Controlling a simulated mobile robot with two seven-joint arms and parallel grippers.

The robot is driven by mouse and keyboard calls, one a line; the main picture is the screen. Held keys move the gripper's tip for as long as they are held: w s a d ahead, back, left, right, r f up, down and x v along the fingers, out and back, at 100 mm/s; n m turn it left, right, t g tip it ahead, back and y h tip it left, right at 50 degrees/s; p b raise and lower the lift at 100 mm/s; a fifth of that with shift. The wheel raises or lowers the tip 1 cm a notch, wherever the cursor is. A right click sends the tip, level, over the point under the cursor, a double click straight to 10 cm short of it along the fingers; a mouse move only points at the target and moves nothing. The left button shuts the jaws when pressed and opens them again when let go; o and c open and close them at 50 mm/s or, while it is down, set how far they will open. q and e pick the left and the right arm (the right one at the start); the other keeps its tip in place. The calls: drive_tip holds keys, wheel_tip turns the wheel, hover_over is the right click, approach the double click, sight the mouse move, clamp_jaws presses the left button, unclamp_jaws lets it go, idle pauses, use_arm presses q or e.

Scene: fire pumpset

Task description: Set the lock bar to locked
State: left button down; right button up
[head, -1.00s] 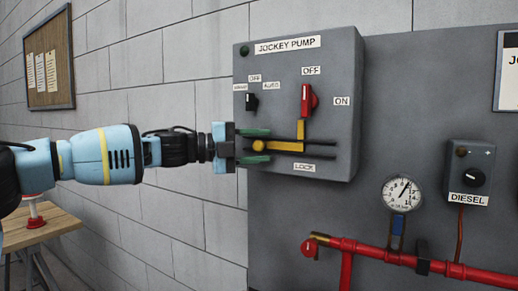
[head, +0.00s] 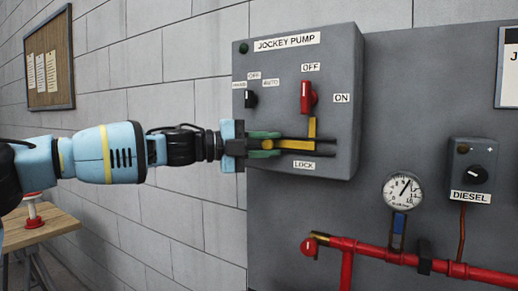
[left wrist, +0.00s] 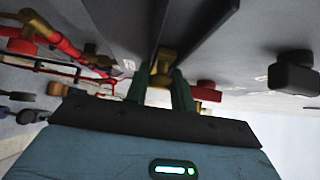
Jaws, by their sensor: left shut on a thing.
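The yellow lock bar (head: 297,144) lies along a horizontal slot on the grey jockey pump box (head: 340,140), above the LOCK label (head: 304,165). Its short upright arm stands just below and slightly right of the red switch handle (head: 306,97), which is upright below OFF. My left gripper (head: 279,144), with green fingers, is shut on the lock bar's knob at its left end. In the left wrist view, the yellow knob (left wrist: 161,81) shows between the green fingers; they hide part of it. My right gripper is in neither view.
A small black selector (head: 250,99) sits above the left fingers.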

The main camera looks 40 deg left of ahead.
use_arm(q)
drive_tip(key=shift+w+d+f, duration=0.15)
drive_tip(key=shift+w+d, duration=0.05)
drive_tip(key=shift+d, duration=0.6)
drive_tip(key=c, duration=1.2)
unclamp_jaws()
drive_tip(key=shift+d, duration=0.1)
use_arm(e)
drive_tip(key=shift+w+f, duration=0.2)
use_arm(q)
drive_tip(key=shift+r, duration=0.2)
drive_tip(key=p+v, duration=0.1)
drive_tip(key=v, duration=0.6)
drive_tip(key=shift+s, duration=0.35)
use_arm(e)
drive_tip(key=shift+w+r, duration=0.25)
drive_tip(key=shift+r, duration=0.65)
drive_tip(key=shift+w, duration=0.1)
